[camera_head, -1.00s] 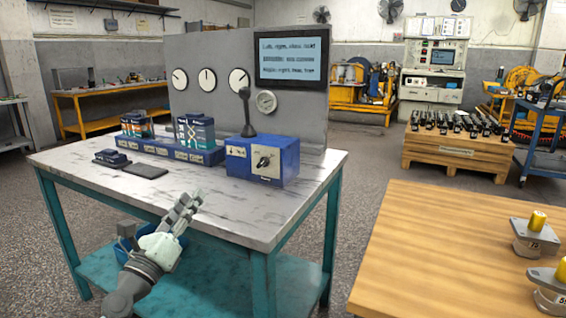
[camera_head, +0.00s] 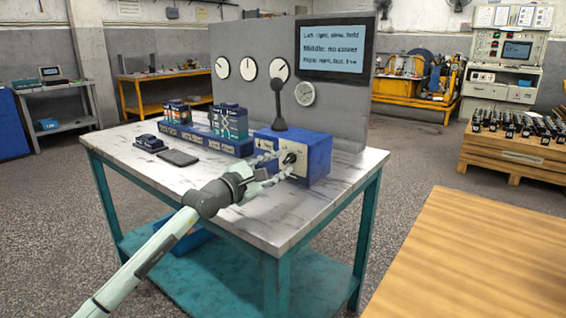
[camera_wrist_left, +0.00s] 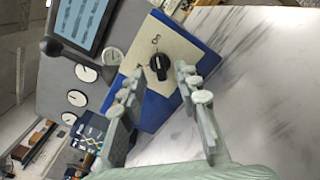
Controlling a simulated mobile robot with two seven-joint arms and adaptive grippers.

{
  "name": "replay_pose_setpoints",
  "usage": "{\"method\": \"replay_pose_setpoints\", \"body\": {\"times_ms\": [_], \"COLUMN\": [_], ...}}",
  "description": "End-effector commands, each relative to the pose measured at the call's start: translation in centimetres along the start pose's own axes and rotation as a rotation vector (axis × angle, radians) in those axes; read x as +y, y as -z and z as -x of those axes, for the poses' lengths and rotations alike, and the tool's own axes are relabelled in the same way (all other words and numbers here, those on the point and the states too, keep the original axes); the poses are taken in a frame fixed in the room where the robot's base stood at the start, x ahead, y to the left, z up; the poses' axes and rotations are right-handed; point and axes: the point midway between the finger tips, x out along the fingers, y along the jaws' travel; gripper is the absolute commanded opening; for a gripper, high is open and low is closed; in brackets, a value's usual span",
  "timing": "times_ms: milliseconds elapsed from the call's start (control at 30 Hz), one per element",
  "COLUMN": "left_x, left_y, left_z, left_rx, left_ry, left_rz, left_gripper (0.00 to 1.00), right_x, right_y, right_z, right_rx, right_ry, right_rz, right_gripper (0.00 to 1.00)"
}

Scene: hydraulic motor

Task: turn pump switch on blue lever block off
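The blue lever block (camera_head: 313,158) stands at the right end of the marble-topped table, with a black lever (camera_head: 278,105) upright on top. Its black rotary pump switch (camera_head: 289,158) is on the pale front plate. The switch also shows in the left wrist view (camera_wrist_left: 159,65), between and beyond my fingertips. My left gripper (camera_head: 276,166) is open in front of the block, its fingers pointing at the plate on either side of the switch. In the wrist view the left gripper (camera_wrist_left: 160,88) has a wide gap and holds nothing. My right gripper is not in view.
A grey panel (camera_head: 345,125) with gauges and a screen (camera_head: 334,52) stands behind the block. Blue valve modules (camera_head: 228,121) and a dark flat pad (camera_head: 178,157) lie to its left. A wooden table (camera_head: 480,250) is at front right.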

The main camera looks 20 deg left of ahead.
Motion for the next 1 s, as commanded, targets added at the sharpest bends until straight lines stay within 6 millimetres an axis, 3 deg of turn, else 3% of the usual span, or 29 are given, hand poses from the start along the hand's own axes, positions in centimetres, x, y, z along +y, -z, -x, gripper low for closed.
{"method": "replay_pose_setpoints", "body": {"times_ms": [200,467,733,1000], "left_x": [0.0,-0.1,-0.1,-0.1], "left_y": [-0.1,0.0,0.0,0.0], "left_z": [-1.8,-1.9,-1.8,-1.8], "left_rx": [-0.001,-0.001,-0.001,-0.001], "left_ry": [0.001,0.001,0.001,0.001], "left_rz": [0.002,0.002,0.003,0.007], "left_gripper": [0.32,0.32,0.00,0.00], "right_x": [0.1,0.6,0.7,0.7], "right_y": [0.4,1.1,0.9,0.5], "right_z": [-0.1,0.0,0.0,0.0], "right_rx": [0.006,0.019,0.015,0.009], "right_ry": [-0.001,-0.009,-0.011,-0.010], "right_rz": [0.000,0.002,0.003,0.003], "right_gripper": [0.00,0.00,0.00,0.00]}}
